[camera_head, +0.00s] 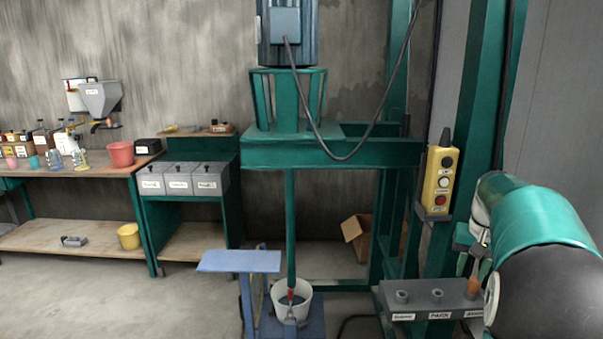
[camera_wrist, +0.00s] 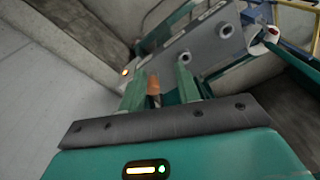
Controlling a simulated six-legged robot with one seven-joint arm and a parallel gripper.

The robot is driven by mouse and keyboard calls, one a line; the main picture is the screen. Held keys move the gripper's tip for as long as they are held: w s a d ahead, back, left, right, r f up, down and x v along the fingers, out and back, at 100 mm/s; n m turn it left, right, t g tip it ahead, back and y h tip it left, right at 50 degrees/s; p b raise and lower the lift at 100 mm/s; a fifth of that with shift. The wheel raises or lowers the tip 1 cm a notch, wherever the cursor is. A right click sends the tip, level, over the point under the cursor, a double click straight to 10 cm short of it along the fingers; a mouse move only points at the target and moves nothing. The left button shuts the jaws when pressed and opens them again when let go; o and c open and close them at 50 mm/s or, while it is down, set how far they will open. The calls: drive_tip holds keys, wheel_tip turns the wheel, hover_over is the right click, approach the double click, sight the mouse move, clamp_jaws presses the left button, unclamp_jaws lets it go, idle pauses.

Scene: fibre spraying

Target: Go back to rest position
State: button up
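My gripper (camera_head: 468,243) is at the right of the head view, just above the grey holder (camera_head: 424,300) with labelled sockets. An orange-brown handle (camera_head: 473,287) stands in the holder's right end, below the gripper. In the wrist view my gripper's two green fingers (camera_wrist: 160,88) are spread apart. The orange-brown handle (camera_wrist: 153,84) shows between and beyond them, with a gap on its right side. The fingers do not appear closed on it. The holder (camera_wrist: 182,42) with two open sockets lies beyond the fingers.
A green machine frame (camera_head: 330,152) stands in the middle, with a white bucket (camera_head: 292,298) below its shaft. A yellow button box (camera_head: 439,180) hangs on the post close to my arm. A bench (camera_head: 90,172) with containers is at the left. Open floor lies in front of it.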

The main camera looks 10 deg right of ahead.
drive_tip(key=s+a+r+n+t, duration=0.1)
drive_tip(key=s+a+r+n, duration=0.1)
drive_tip(key=a, duration=0.8)
drive_tip(key=s+a+r+n+t, duration=0.1)
drive_tip(key=s+a+r, duration=0.15)
drive_tip(key=a, duration=0.75)
drive_tip(key=s+a+f+n+t, duration=0.1)
drive_tip(key=s+a+f+n, duration=0.1)
drive_tip(key=s+a, duration=0.4)
drive_tip(key=s+a+f+n+t, duration=0.1)
drive_tip(key=s+a+f+n, duration=0.1)
drive_tip(key=s+a, duration=0.4)
drive_tip(key=a+f, duration=0.1)
drive_tip(key=a, duration=0.2)
drive_tip(key=shift+s+n+y, duration=0.3)
drive_tip(key=shift+s, duration=0.05)
